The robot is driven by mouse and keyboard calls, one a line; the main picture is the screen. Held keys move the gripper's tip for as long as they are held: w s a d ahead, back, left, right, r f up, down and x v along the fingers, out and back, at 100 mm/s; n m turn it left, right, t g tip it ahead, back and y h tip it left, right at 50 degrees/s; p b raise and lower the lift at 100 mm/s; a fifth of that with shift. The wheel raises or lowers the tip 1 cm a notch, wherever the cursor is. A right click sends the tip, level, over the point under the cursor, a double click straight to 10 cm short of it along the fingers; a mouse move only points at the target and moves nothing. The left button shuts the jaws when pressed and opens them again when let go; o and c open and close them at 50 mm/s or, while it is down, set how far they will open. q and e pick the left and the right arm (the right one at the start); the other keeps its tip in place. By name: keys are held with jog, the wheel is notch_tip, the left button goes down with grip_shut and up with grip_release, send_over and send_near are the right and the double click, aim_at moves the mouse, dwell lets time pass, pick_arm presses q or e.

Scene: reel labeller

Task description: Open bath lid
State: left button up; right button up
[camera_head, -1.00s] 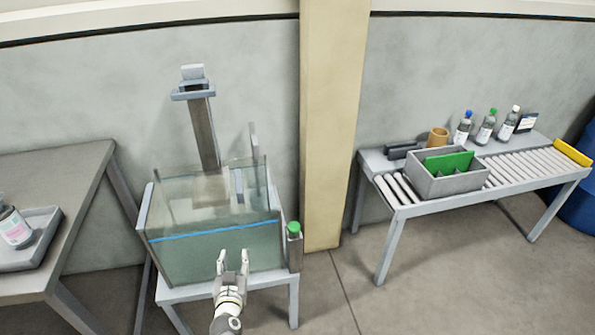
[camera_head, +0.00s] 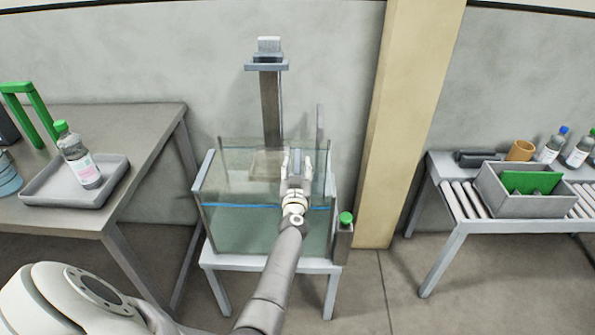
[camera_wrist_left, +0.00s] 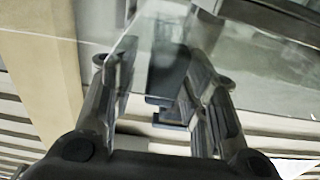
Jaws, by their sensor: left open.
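The bath (camera_head: 230,238) is a clear glass tank with greenish water and a blue line along its front, on a low grey stand. Its clear lid (camera_head: 232,158) is hard to make out and appears to lie across the top. My left gripper (camera_head: 296,162) is over the right part of the tank top, fingers pointing away. In the left wrist view the left gripper (camera_wrist_left: 160,95) is open, with a dark grey handle-like block (camera_wrist_left: 168,75) showing between or beyond its fingers; I cannot tell whether they touch it. My right gripper is not in view.
A grey post (camera_head: 271,110) stands behind the bath. On the left, a table (camera_head: 140,125) holds a tray (camera_head: 112,178) with a bottle (camera_head: 78,160). A beige pillar (camera_head: 410,120) and roller table (camera_head: 450,240) are right.

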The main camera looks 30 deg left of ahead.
pick_arm(q)
jog(key=shift+w+a, duration=0.35)
jog(key=shift+w, duration=0.3)
jog(key=shift+c, duration=0.5)
grip_shut()
